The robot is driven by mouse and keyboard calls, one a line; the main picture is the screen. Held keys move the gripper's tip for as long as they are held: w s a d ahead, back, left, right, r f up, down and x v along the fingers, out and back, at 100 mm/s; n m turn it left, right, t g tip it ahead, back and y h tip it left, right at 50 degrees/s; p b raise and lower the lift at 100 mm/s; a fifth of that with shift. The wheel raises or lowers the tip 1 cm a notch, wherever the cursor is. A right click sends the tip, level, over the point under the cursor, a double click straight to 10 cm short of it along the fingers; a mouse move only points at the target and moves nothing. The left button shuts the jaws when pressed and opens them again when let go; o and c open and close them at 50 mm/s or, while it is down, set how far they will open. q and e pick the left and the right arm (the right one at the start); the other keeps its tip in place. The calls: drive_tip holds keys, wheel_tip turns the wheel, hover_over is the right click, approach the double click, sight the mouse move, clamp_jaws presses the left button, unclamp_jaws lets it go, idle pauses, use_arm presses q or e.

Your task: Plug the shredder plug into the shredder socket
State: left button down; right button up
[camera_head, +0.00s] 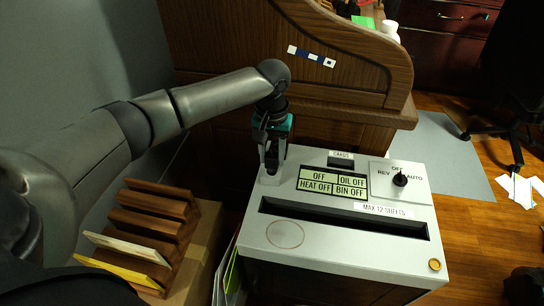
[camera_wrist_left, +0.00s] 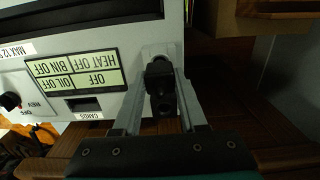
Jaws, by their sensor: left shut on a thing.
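The shredder (camera_head: 300,239) is a light grey box with a dark paper slot, a display panel and a knob. My left gripper (camera_head: 271,160) is at its back left corner, beside the display. In the left wrist view the fingers of my left gripper (camera_wrist_left: 160,102) are shut on the black shredder plug (camera_wrist_left: 160,86). The far end of the plug is close to a pale plate on the shredder top (camera_wrist_left: 176,49), which looks like the shredder socket. The plug hides the plate's middle, so I cannot tell whether it is inserted. My right gripper is out of view.
A wooden desk (camera_head: 230,58) stands right behind the shredder. A wooden file rack (camera_head: 160,215) with folders stands on a box to the left. An office chair base (camera_head: 513,140) and papers lie on the floor at right. The shredder's front top is clear.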

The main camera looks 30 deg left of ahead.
sight(272, 155)
use_arm(q)
wheel_tip(272, 155, up, 7)
drive_tip(key=p, duration=0.3)
drive_tip(key=shift+f, duration=0.1)
wheel_tip(272, 155, up, 11)
drive_tip(key=p, duration=0.4)
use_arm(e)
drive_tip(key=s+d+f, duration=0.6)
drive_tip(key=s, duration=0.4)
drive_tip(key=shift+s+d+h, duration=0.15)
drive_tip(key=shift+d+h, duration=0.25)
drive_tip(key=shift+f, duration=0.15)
use_arm(q)
drive_tip(key=c, duration=1)
unclamp_jaws()
clamp_jaws()
